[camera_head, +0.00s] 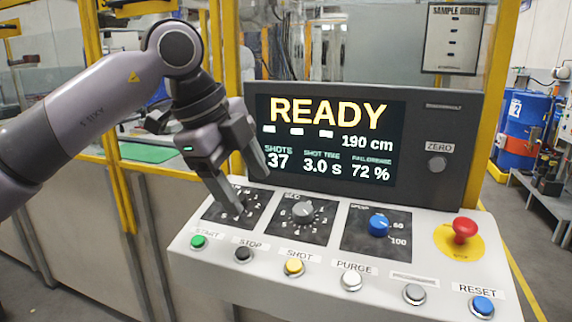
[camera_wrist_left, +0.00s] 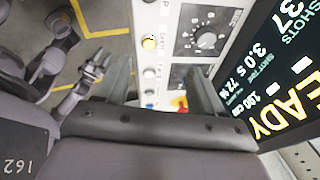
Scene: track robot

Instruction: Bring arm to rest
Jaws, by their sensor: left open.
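My left gripper (camera_head: 251,192) is open and empty. It reaches down over the left dial plate of the control panel (camera_head: 330,277), in front of the screen's left edge. One fingertip hides most of that dial; whether it touches is hard to tell. In the left wrist view the two fingers (camera_wrist_left: 160,85) stand apart, with panel parts showing between them. My right gripper (camera_wrist_left: 94,70) appears small at the left of the left wrist view, away from the panel; its jaws are too small to judge.
The screen (camera_head: 330,138) reads READY. The panel carries a grey dial (camera_head: 303,211), a blue knob (camera_head: 378,224), a red mushroom button (camera_head: 461,230) and a row of buttons, including green START (camera_head: 198,242) and blue RESET (camera_head: 483,306). A yellow-framed enclosure stands behind. Blue drums (camera_head: 522,127) stand at the right.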

